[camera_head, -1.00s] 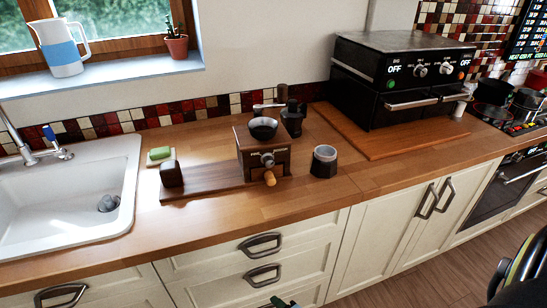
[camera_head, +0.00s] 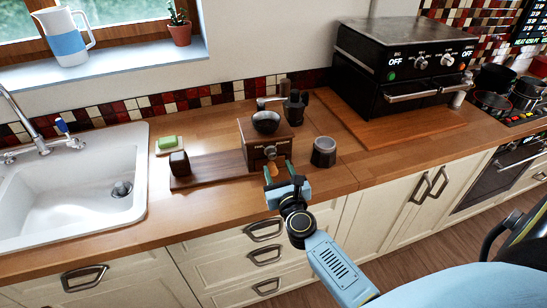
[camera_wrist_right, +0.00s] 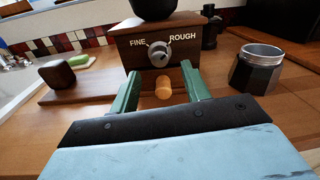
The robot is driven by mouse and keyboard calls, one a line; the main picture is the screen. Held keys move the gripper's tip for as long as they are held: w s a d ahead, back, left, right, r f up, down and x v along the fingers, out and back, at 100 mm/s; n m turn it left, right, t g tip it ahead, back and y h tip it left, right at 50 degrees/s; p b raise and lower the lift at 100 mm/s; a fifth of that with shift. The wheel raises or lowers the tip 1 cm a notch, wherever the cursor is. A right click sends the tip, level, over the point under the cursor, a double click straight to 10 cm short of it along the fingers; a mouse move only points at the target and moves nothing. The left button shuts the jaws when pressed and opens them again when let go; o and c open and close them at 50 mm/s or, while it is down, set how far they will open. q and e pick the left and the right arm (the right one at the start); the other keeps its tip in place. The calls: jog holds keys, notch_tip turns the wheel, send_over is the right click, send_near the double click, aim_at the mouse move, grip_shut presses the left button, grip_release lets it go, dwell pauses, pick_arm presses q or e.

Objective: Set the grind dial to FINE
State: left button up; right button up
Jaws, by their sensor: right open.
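The grinder (camera_head: 250,154) is a brown wooden box with a dark bowl and crank on top, standing on the counter. Its grey round grind dial (camera_wrist_right: 160,53) is on the front face, between the printed words FINE at left and ROUGH at right. I cannot tell clearly which word the dial points at. A light wooden knob (camera_wrist_right: 163,89) sticks out below the dial. My right gripper (camera_wrist_right: 159,80) is open in front of the grinder. Its green fingers are on either side of the wooden knob and below the dial, apparently empty. My left gripper is out of view.
A dark pot with a metal rim (camera_head: 324,152) stands right of the grinder. A dark wooden block (camera_head: 179,163) and green sponge (camera_head: 167,143) are at left, near the sink (camera_head: 70,210). A black oven (camera_head: 400,70) stands at the back right.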

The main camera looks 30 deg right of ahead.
aim_at(273, 157)
jog(key=x, duration=0.5)
jog(key=shift+w+d, duration=0.1)
jog(key=shift+w, duration=0.05)
jog(key=c, duration=1)
